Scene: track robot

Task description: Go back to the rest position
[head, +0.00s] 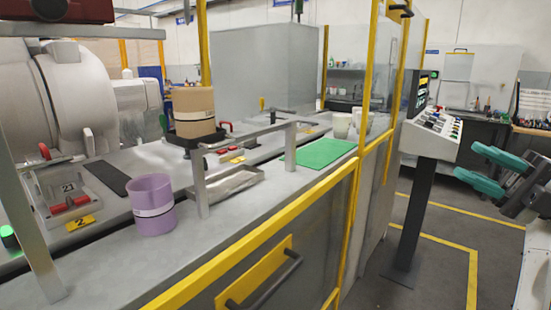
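My gripper (467,161) is at the right edge of the head view, with two teal fingers on a dark body. The fingers are apart with an empty gap between them, and they point left. It hangs over the floor, to the right of the control console and clear of the worktop. The rest of my arm is largely cut off by the picture's edge.
A control console (433,136) on a dark post stands left of my gripper. The grey worktop (110,270) holds a purple cup (153,205), a tan container (194,112), a green mat (318,153) and pale cups (342,125). Yellow-edged frames border it. Floor (430,220) shows between.

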